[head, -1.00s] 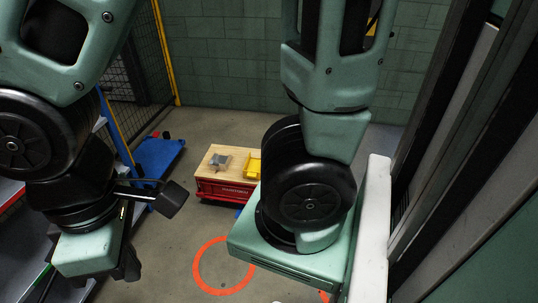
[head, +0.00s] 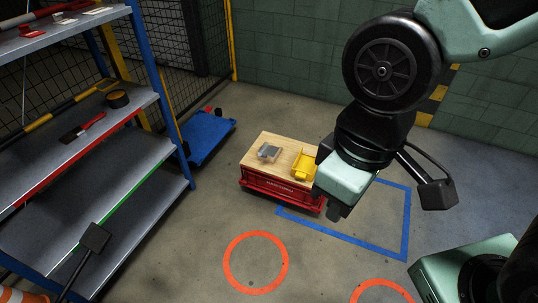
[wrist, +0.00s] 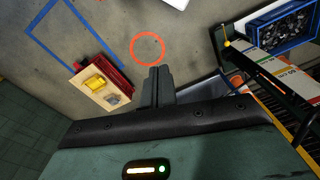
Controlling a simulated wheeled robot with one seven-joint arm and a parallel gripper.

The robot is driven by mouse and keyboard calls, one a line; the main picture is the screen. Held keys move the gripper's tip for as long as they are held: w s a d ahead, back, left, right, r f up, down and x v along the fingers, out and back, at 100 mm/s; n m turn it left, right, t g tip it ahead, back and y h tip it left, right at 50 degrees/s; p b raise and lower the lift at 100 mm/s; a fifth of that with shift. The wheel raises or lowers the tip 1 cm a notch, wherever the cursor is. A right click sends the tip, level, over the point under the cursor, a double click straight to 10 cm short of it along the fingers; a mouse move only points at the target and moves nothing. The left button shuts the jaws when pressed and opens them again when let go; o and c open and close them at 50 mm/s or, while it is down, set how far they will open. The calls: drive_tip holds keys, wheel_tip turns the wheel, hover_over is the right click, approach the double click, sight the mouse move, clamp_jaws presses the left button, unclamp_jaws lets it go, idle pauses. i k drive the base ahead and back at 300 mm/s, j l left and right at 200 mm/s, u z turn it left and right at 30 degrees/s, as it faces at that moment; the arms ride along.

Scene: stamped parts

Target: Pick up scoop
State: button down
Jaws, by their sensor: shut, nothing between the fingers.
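A small red cart (head: 281,191) with a wooden top stands on the floor near the back wall. On its top lie a grey metal piece (head: 269,152) at the left and a yellow open-fronted piece (head: 304,163) at the right. The yellow piece also shows in the wrist view (wrist: 95,83). I cannot tell for sure which of them is the scoop. My gripper (head: 334,211) hangs in front of the cart's right end in the head view, apart from both pieces. Its fingers are together and empty in the wrist view (wrist: 153,74).
Orange circles (head: 230,262) and a blue outline (head: 405,225) mark open floor.

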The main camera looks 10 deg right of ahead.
sight(268, 153)
drive_tip(key=i+z, duration=0.1)
drive_tip(key=i, duration=0.35)
drive_tip(key=i+j+z, duration=0.15)
drive_tip(key=i, duration=0.25)
drive_tip(key=i+j+z, duration=0.1)
drive_tip(key=i, duration=0.35)
drive_tip(key=i+j+z, duration=0.15)
drive_tip(key=i+j, duration=0.15)
drive_tip(key=i, duration=0.1)
